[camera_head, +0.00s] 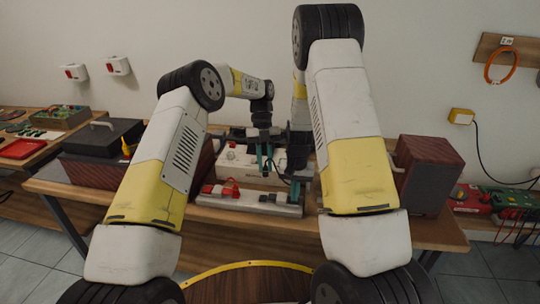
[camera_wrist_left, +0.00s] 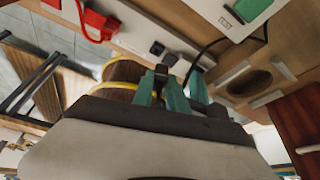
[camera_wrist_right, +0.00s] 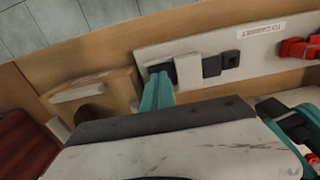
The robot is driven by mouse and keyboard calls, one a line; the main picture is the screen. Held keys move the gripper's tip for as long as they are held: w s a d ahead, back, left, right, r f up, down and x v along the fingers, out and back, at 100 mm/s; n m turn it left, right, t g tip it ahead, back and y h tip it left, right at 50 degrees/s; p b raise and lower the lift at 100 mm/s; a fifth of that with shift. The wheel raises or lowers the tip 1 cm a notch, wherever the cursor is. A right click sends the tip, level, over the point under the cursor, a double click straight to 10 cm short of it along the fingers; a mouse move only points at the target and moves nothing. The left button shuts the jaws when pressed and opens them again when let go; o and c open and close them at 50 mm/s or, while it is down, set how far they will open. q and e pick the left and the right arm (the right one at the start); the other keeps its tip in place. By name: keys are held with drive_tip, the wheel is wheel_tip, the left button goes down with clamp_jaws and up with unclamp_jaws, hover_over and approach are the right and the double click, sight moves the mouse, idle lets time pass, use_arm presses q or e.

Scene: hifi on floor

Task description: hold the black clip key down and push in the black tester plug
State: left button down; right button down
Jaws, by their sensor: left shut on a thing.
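My left gripper (camera_head: 265,162) is shut on the black tester plug (camera_wrist_left: 161,74), which shows between its teal fingers in the left wrist view. A black cable (camera_wrist_left: 205,49) runs from near these fingers to a white device. My right gripper (camera_head: 296,190) is lower and to the right, its teal fingers (camera_wrist_right: 158,88) together. In the right wrist view its fingertips are at a black part, seemingly the black clip key (camera_wrist_right: 160,69), at the end of a white block (camera_wrist_right: 200,69). Whether the key is pressed down is not clear. The plug's exact gap to the block is hidden.
A white base strip (camera_head: 250,207) with a red clip (camera_head: 222,188) lies on the wooden bench (camera_head: 435,233). The white device (camera_head: 238,163) stands behind. A wooden block with a round hole (camera_wrist_right: 88,98) sits beside the strip. A dark red speaker (camera_head: 425,175) is at right.

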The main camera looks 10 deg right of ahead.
use_arm(q)
drive_tip(key=s+m, duration=0.1)
drive_tip(key=s+a+m+y, duration=0.1)
drive_tip(key=m, duration=0.1)
drive_tip(key=shift+s+r+m, duration=0.15)
drive_tip(key=shift+s+m, duration=0.05)
drive_tip(key=shift+m, duration=0.1)
drive_tip(key=shift+f, duration=1.8)
drive_tip(key=shift+f, duration=2.15)
idle(2.8)
drive_tip(key=c, duration=1.2)
unclamp_jaws()
drive_tip(key=shift+c, duration=0.2)
